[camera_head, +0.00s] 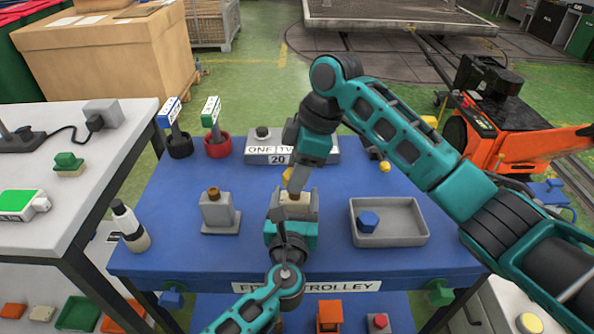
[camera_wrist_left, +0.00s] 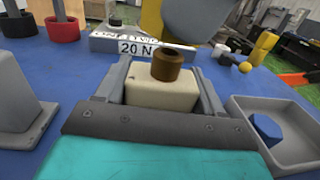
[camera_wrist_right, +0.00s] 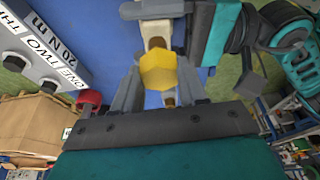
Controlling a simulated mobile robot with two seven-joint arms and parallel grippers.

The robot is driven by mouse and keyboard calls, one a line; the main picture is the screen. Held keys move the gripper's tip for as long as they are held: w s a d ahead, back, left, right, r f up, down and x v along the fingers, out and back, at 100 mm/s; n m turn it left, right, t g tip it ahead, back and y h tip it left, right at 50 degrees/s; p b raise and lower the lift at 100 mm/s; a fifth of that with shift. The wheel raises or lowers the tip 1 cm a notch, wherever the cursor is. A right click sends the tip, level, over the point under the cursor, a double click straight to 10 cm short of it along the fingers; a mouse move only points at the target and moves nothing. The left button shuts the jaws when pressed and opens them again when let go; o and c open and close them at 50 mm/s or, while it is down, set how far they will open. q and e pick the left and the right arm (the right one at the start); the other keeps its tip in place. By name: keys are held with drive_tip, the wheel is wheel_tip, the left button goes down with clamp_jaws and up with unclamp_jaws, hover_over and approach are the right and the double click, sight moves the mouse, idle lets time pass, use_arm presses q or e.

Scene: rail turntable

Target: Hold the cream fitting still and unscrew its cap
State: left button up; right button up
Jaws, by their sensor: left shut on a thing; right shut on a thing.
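The cream fitting (camera_wrist_left: 160,96) stands between the fingers of my left gripper (camera_head: 293,208), which is shut on it. A bare brown stud (camera_wrist_left: 167,66) sticks up from its top. My right gripper (camera_head: 297,178) reaches in from above and is shut on the yellow cap (camera_wrist_right: 158,72). The cap also shows in the head view (camera_head: 287,174) and at the top of the left wrist view (camera_wrist_left: 151,18). The cap is clear of the stud, above it. The right fingers partly hide the cap in the head view.
A grey tray (camera_head: 388,239) with a blue hex piece (camera_head: 368,222) stands right of the fitting. A grey block with a brown stud (camera_head: 219,212) stands left. Behind are a black cup (camera_head: 180,148), a red cup (camera_head: 217,148) and a grey labelled box (camera_head: 262,157). A bottle (camera_head: 130,228) stands front left.

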drive_tip(key=shift+r, duration=0.15)
drive_tip(key=shift+r, duration=2.4)
use_arm(q)
drive_tip(key=o, duration=1.6)
drive_tip(key=shift+r, duration=0.1)
